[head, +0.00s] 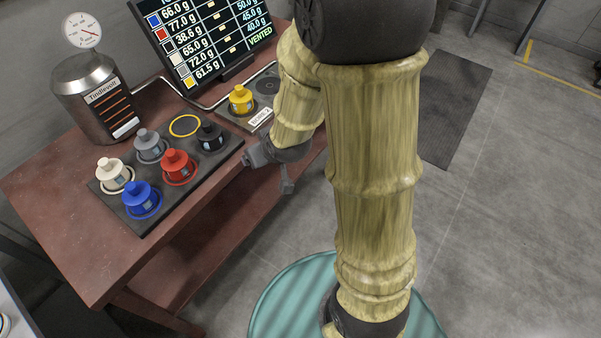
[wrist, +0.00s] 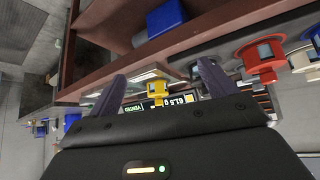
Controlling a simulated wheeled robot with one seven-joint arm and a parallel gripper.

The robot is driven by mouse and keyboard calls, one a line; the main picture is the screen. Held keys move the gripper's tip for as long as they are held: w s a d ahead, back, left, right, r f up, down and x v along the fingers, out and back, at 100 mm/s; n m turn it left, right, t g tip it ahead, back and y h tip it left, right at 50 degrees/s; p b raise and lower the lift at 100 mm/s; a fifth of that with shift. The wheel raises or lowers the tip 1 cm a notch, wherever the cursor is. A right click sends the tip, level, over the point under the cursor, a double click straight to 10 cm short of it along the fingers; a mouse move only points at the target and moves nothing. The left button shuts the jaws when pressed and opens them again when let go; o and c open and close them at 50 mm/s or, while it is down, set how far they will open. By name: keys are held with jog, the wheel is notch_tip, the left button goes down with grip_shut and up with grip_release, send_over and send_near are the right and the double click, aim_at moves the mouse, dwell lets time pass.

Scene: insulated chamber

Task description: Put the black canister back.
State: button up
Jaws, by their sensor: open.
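The black canister (head: 210,136) stands upright on the dark tray (head: 128,224), at its back right corner, to the right of an empty yellow ring (head: 185,125). My gripper (head: 265,173) is just past the table's right front edge, apart from the black canister and holding nothing. In the wrist view its two fingers (wrist: 160,82) are spread, with no object held between them.
White (head: 114,176), grey (head: 150,146), red (head: 178,166) and blue (head: 140,199) canisters share the tray. A yellow canister (head: 241,100) stands on the scale plate behind it. A metal vessel (head: 90,97) and a screen (head: 205,35) stand at the back.

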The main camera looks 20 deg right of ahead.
jog(key=s+d+r+m+g, duration=0.1)
jog(key=s+d+g, duration=0.1)
jog(key=s, duration=0.3)
jog(key=s+d+r+m+g+h, duration=0.1)
jog(key=s+d+g, duration=0.2)
jog(key=s, duration=0.3)
jog(key=shift+s+r, duration=0.2)
jog(key=shift+r, duration=0.05)
